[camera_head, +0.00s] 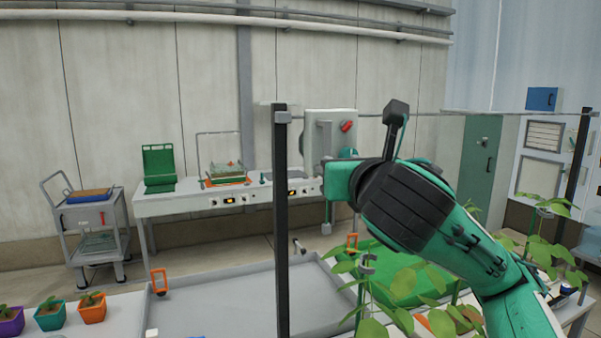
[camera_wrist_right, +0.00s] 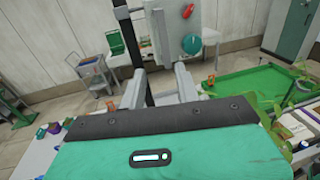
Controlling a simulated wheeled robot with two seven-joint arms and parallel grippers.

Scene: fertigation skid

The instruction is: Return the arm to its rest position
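My right arm (camera_head: 410,210), green with black joints, reaches in from the lower right of the head view and is raised over the plants. Its gripper is hidden behind its own links there. In the right wrist view my right gripper (camera_wrist_right: 161,76) shows two grey fingers standing apart, with nothing visible held between them. It points toward a pale control box (camera_head: 331,128) with a red handle (camera_head: 346,126) and a green-teal knob (camera_head: 349,153). The box also shows in the wrist view (camera_wrist_right: 178,32), beyond the fingertips. My left gripper is not in view.
A dark post (camera_head: 281,220) and a thin horizontal wire stand near the arm. Leafy plants (camera_head: 375,290) and a green tray (camera_head: 405,270) lie below it. A grey tray (camera_head: 220,305), potted seedlings (camera_head: 50,313), a white bench (camera_head: 165,205) and a cart (camera_head: 98,235) are left.

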